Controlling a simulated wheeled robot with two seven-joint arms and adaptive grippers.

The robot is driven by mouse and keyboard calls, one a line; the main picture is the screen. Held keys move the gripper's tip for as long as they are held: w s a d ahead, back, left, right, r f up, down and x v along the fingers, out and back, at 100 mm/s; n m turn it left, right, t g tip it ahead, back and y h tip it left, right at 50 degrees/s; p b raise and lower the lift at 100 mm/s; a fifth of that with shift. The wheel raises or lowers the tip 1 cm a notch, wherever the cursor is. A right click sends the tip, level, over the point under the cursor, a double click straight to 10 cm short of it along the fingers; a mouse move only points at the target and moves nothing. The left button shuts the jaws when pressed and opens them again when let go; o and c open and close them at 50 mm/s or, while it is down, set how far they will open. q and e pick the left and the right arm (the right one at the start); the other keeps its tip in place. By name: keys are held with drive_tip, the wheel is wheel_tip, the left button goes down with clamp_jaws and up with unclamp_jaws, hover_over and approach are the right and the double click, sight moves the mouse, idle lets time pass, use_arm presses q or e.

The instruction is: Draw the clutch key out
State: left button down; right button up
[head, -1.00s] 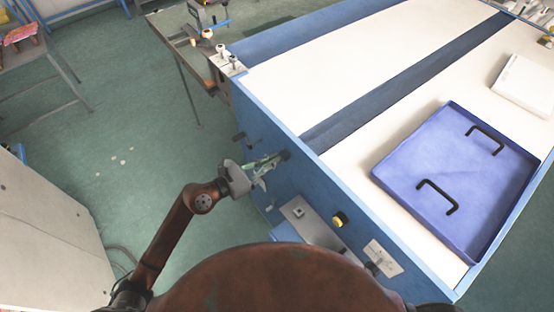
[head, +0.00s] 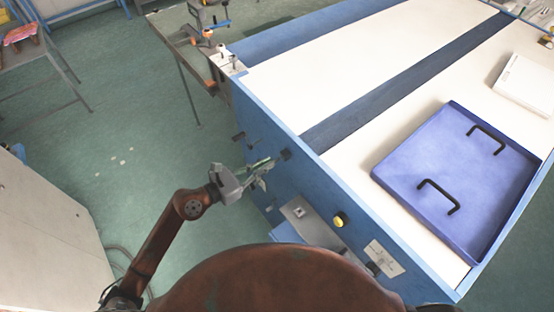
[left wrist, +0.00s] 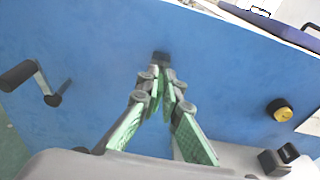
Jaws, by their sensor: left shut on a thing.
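My left gripper (head: 267,166) stands in front of the blue side panel (head: 262,125) of the big table. Its green-padded fingers are shut on the clutch key, which they mostly hide. In the left wrist view the fingertips (left wrist: 163,78) meet just before a small dark block (left wrist: 161,57) on the panel. The same dark block (head: 285,154) shows in the head view, a little beyond the fingertips. I cannot tell how much of the key is still inside it. My right gripper is not in view.
A dark crank handle (left wrist: 22,75) sticks out left of the fingers. A yellow knob (head: 339,220) and a grey box (head: 308,218) are to the right on the panel. A blue tray (head: 455,165) lies on the white tabletop. Open floor (head: 130,150) lies left.

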use_arm(q)
drive_tip(key=shift+s+a, duration=0.15)
drive_tip(key=shift+a, duration=0.05)
idle(0.3)
drive_tip(key=shift+f+b+v, duration=0.15)
drive_tip(key=shift+b+v, duration=0.2)
drive_tip(key=shift+v, duration=0.6)
drive_tip(key=shift+f+b+v, duration=0.15)
drive_tip(key=shift+b+v, duration=0.2)
drive_tip(key=shift+v, duration=0.65)
